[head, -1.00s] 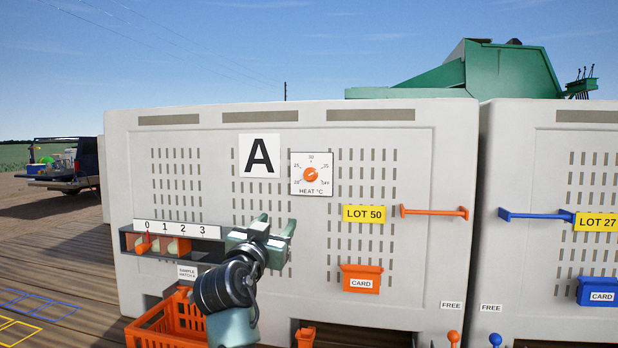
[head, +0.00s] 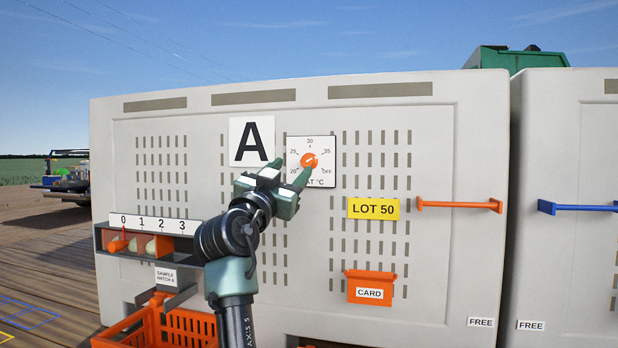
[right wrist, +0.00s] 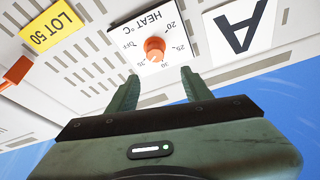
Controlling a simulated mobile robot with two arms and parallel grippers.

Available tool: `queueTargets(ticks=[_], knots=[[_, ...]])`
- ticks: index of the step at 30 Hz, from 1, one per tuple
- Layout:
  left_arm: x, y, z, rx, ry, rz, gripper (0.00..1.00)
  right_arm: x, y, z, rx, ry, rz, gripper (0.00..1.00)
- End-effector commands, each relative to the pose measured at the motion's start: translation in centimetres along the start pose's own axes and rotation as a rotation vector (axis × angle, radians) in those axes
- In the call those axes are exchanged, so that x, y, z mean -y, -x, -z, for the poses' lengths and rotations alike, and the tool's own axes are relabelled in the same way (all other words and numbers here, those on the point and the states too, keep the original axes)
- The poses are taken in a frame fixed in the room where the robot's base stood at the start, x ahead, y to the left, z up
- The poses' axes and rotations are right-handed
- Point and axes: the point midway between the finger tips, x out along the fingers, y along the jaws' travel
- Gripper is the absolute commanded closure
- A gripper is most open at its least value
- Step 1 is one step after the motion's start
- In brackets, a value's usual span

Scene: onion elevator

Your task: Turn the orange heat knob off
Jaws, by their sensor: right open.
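The orange heat knob (head: 309,160) sits in the middle of a white dial plate (head: 326,146) on the front of crate-like panel A. The plate has numbers and an OFF mark at its lower right. The knob's exact pointer setting is too small to read surely. My right gripper (head: 290,169) is open and empty, in front of the plate's lower left, covering part of the HEAT label. In the right wrist view the knob (right wrist: 154,46) shows upside down, just beyond and between the two open fingertips (right wrist: 160,76), apart from them. My left gripper is not in view.
A yellow LOT 50 sign (head: 373,208), an orange bar handle (head: 460,204) and an orange card holder (head: 370,287) lie to the right. A numbered sample shelf (head: 112,238) and an orange basket (head: 190,328) are at the lower left.

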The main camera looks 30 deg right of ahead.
Motion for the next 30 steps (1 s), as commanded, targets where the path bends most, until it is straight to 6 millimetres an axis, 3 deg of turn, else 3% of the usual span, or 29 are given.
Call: queueTargets(ticks=[2,5,18,30], knots=[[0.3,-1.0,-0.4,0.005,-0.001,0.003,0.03,-0.3,0.3,-1.0,0.0,0.001,-0.001,0.5],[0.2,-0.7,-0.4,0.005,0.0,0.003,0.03,-0.3,-0.3,-0.8,0.0,0.001,-0.002,0.5],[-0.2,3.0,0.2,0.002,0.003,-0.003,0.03,-0.3,-6.7,-0.7,0.001,0.003,-0.002,0.5],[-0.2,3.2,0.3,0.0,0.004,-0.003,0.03,-0.3,-7.5,-1.0,0.001,0.0,-0.001,0.5]])
